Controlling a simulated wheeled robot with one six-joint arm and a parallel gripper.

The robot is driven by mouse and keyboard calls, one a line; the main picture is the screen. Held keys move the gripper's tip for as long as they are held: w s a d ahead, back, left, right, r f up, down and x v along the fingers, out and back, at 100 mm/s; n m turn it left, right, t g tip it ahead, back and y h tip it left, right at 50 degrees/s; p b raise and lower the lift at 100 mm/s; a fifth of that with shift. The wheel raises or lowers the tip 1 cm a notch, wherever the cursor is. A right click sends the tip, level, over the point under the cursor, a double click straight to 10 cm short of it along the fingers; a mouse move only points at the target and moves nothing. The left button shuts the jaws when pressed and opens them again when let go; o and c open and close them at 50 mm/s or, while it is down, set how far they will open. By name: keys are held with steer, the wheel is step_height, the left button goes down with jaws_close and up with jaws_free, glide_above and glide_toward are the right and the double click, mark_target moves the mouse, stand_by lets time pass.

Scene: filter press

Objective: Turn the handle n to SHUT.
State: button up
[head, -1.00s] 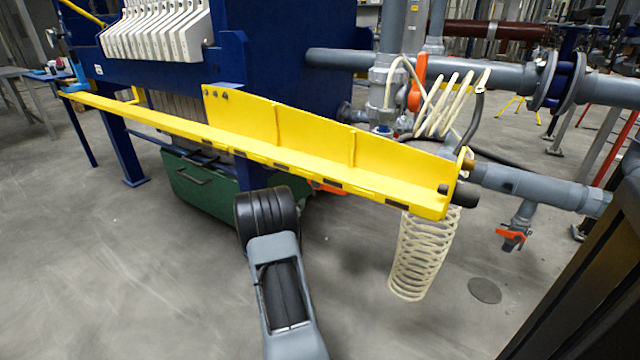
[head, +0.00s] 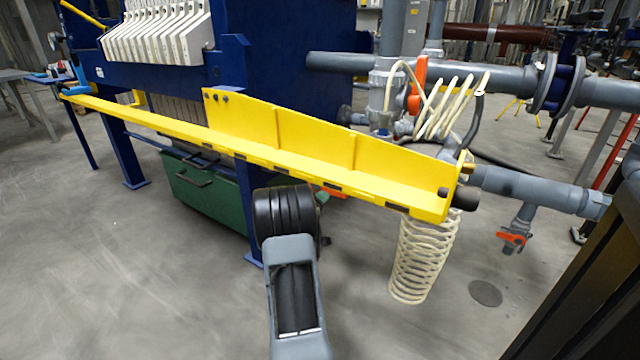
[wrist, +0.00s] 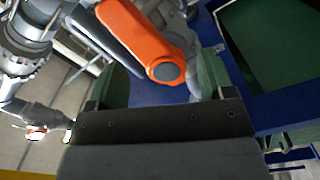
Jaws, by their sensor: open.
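An orange handle (wrist: 140,40) with a grey round end fills the upper middle of the wrist view, close ahead of my gripper (wrist: 162,78). My gripper is open; its greenish fingers show left and right of the handle's lower end. I cannot tell whether they touch it. No letter n or SHUT mark is readable. In the head view, a bit of orange (head: 337,193) shows below the yellow beam, mostly hidden; it may be the same handle. Other orange handles are an upright one (head: 417,84) on the grey pipe and a small one (head: 513,239) on the lower right valve. My gripper is hidden there.
The long yellow beam (head: 300,150) crosses in front of my arm's far end. A green bin (head: 205,193) stands under the blue press. A cream coiled hose (head: 422,258) hangs at the beam's right end. Grey floor is free at the left.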

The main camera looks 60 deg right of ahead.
mark_target(331, 190)
steer(key=r+n+p, duration=0.1)
steer(key=n+p, duration=0.1)
steer(key=n, duration=0.1)
steer(key=s+d+r+n+p, duration=0.1)
steer(key=n, duration=0.1)
steer(key=shift+r+p, duration=0.3)
steer(key=shift+p, duration=0.05)
steer(key=d, duration=0.6)
steer(key=shift+d+f, duration=0.15)
steer(key=shift+d, duration=0.1)
steer(key=shift+c, duration=0.3)
